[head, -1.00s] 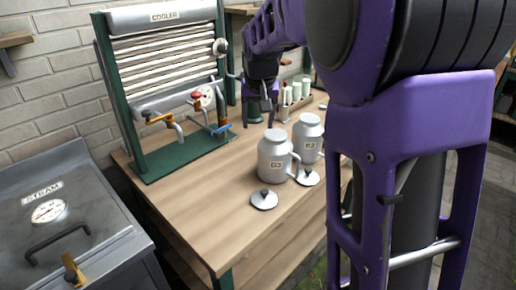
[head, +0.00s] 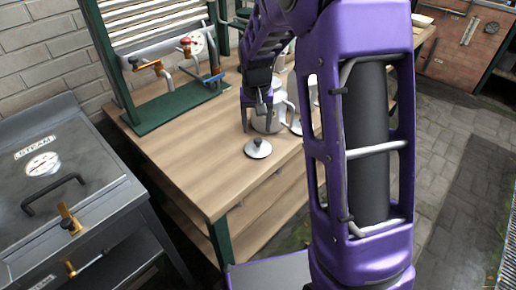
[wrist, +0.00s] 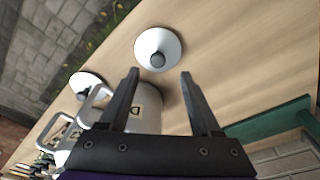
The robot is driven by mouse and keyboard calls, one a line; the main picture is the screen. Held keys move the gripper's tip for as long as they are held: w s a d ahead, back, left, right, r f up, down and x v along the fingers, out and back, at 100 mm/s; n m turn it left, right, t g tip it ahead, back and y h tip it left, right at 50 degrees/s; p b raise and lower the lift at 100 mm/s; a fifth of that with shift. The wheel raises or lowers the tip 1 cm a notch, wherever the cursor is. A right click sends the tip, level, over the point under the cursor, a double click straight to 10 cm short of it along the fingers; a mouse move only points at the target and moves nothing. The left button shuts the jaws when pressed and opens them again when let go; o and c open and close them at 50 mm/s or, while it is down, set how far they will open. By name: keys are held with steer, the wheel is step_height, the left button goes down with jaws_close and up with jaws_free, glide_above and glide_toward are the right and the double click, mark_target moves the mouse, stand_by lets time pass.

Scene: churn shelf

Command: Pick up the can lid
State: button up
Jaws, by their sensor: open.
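A round white can lid with a dark knob (head: 258,149) lies on the wooden table near its front edge. In the wrist view the lid (wrist: 150,38) is just beyond my fingertips, with its knob roughly in line with the gap. My gripper (head: 257,125) is open and empty, pointing down above the table, between the camera and a grey can (head: 275,116). In the wrist view my gripper (wrist: 159,74) has fingers apart, and the can (wrist: 148,112) stands partly hidden behind the left finger. A second lid (wrist: 84,82) lies beside the cans.
Another can (wrist: 56,136) with a handle stands farther along the table, near several small bottles. The green-framed cooler (head: 180,105) with taps stands at the back left. A steam box (head: 65,165) is at left. Bare table top (head: 190,155) lies left of the lid.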

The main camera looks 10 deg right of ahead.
mark_target(258, 140)
steer(key=f, duration=0.5)
steer(key=shift+w+d+f+b, duration=0.1)
steer(key=shift+w+d+b, duration=0.15)
steer(key=shift+b, duration=0.1)
jaws_close()
